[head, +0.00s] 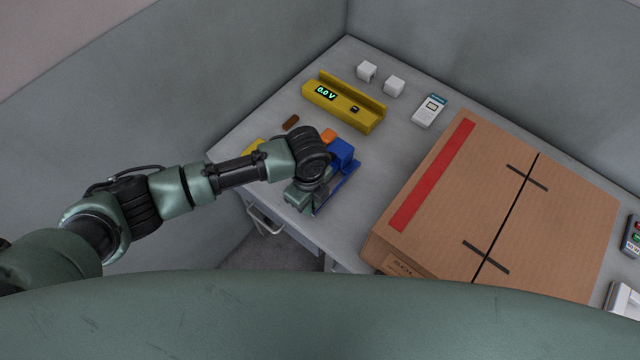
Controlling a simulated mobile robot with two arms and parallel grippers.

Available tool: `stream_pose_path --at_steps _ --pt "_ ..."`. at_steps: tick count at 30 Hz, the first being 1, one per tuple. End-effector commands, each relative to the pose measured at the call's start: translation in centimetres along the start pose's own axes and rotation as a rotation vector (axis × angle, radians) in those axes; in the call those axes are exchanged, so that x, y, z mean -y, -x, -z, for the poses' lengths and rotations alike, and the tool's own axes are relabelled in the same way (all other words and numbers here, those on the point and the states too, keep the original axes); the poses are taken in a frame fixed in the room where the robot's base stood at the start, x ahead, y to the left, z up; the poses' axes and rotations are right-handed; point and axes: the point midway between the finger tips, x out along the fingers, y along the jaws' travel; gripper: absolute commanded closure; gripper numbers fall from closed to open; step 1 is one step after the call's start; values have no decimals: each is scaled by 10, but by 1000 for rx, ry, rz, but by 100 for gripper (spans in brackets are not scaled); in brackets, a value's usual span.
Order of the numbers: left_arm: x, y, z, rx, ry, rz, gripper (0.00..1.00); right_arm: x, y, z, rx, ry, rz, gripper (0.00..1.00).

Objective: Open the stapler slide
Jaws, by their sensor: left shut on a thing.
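The blue stapler (343,154) stands on the grey table near its front left edge. A raised block and a long low strip of it show; the rest is hidden behind my left gripper and wrist. My left gripper (310,204) is at the stapler's near left side, shut on part of it. The fingertips and the exact part held are hard to see. I cannot tell how far the slide is open. My right gripper is not in view.
A yellow tester (345,105) reading "0.0 V", a brown piece (291,122), an orange block (328,136) and a yellow piece (254,146) lie nearby. White cubes (394,86) and a white device (429,110) sit behind. A large cardboard box (500,205) fills the right.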

Motion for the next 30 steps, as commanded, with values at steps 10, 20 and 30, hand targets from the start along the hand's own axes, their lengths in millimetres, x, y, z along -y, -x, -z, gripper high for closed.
stream_pose_path --at_steps 10,20,30 --pt "-3 0 0 0 0 3 100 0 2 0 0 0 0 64" --pt "-3 0 0 0 0 3 67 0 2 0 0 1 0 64" --pt "-1 32 0 0 -2 8 67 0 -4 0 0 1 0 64"
